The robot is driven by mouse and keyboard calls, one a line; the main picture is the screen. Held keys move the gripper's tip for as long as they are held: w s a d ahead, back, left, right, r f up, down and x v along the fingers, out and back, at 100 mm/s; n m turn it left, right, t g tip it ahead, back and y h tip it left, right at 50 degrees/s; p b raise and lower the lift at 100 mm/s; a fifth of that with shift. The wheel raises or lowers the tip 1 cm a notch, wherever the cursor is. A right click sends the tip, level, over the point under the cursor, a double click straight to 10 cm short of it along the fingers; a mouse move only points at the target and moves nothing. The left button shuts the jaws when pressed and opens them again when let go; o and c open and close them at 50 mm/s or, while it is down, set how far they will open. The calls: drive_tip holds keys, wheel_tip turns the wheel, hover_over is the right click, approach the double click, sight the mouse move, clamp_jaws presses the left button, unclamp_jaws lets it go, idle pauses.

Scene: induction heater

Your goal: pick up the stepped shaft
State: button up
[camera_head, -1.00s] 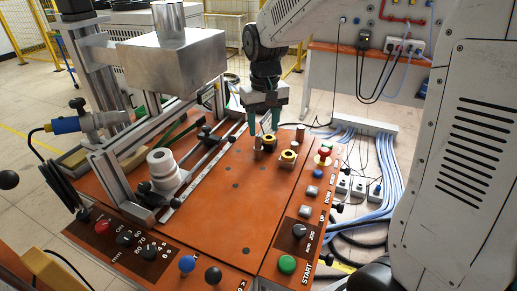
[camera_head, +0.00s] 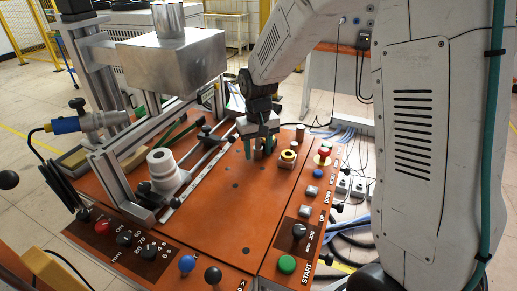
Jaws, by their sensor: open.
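I cannot tell for sure which small part is the stepped shaft. A slim brown metal cylinder (camera_head: 300,132) stands upright on the orange table near its back right. A part with a yellow ring (camera_head: 288,156) stands in front of it. I cannot tell whether the fingers touch anything.
The orange table (camera_head: 235,215) is clear in its middle. A white stepped cylinder (camera_head: 162,168) stands at left by the metal frame, under a grey box (camera_head: 170,60). Buttons and knobs line the front and right edges, including a green button (camera_head: 287,264).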

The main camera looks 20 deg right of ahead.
clamp_jaws()
drive_tip(key=shift+r, duration=0.1)
